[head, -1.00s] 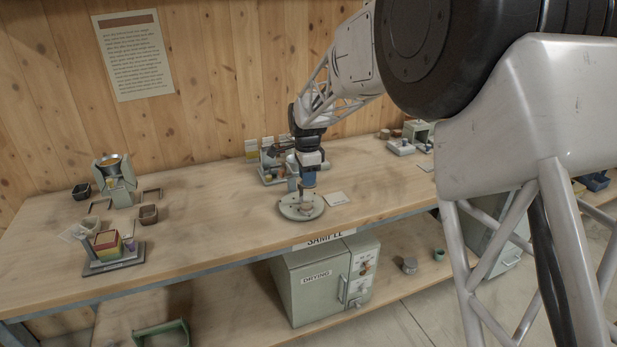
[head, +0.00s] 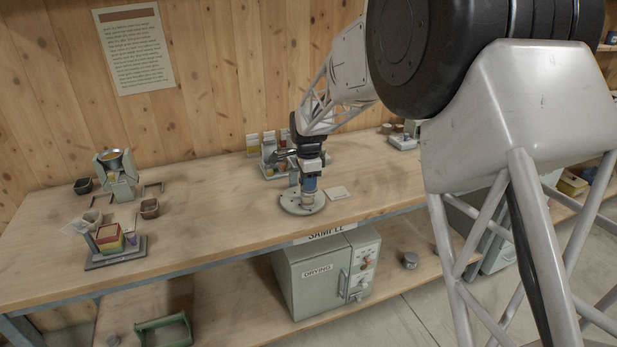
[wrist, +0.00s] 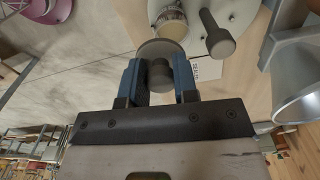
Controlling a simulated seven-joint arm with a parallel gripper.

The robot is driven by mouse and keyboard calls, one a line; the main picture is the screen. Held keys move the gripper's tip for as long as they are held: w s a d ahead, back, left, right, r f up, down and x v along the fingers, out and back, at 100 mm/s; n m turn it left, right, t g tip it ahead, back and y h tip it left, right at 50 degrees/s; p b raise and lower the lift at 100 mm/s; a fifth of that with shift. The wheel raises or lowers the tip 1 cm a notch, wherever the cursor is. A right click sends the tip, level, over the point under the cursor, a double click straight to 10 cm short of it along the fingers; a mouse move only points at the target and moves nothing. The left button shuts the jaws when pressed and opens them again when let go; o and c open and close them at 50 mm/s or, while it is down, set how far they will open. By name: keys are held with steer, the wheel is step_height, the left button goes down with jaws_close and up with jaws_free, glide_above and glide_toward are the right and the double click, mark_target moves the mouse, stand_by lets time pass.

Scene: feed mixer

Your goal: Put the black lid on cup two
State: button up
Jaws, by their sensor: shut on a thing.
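My gripper (wrist: 160,82), with blue fingers, is shut on the knob of a dark round lid (wrist: 159,48). In the head view my gripper (head: 309,186) points down over a round pale-green plate (head: 290,204). A small pale cup with a tan band (wrist: 171,20) stands on the plate; it also shows in the head view (head: 308,199), right below the fingers. In the wrist view the lid's edge overlaps the cup's near side. I cannot tell whether they touch. The cup's number is not readable.
A dark-knobbed post (wrist: 218,38) rises from the plate beside the cup. A white card (head: 337,193) lies right of the plate. A rack with jars (head: 268,158) stands behind. The bench left of the plate is clear up to a scale-like stand (head: 116,256).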

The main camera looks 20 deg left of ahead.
steer(key=shift+f, duration=0.8)
steer(key=shift+w+a+f, duration=0.35)
steer(key=shift+w+a, duration=0.15)
steer(key=shift+f, duration=0.2)
stand_by(1.0)
steer(key=o, duration=1)
steer(key=shift+c, duration=1.1)
steer(key=shift+o, duration=0.5)
steer(key=shift+r, duration=0.25)
